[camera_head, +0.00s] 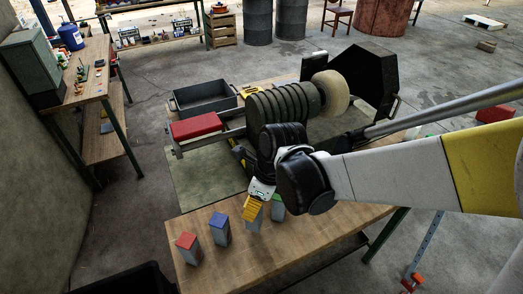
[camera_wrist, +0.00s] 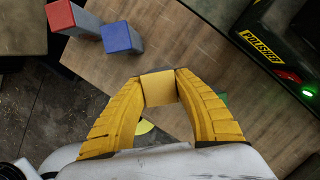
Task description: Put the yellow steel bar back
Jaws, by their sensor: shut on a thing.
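The yellow-topped steel bar (camera_wrist: 158,88) is between the two yellow fingers of my gripper (camera_wrist: 160,84) in the wrist view. My gripper is shut on it near its top. In the head view my gripper (camera_head: 254,205) is over the wooden table (camera_head: 262,256), and the bar's grey side (camera_head: 254,222) shows below the fingers. I cannot tell whether its foot touches the table. A blue-topped bar (camera_head: 220,228) and a red-topped bar (camera_head: 188,248) stand upright to the left. A green-topped bar (camera_head: 277,206) stands just right of my gripper, partly hidden.
A black polisher (camera_wrist: 285,45) is close beyond my gripper in the wrist view. In the head view, dark round discs (camera_head: 285,103) and a machine with a red pad (camera_head: 196,126) stand behind the table. The table's front is clear. A workbench (camera_head: 88,85) is at the left.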

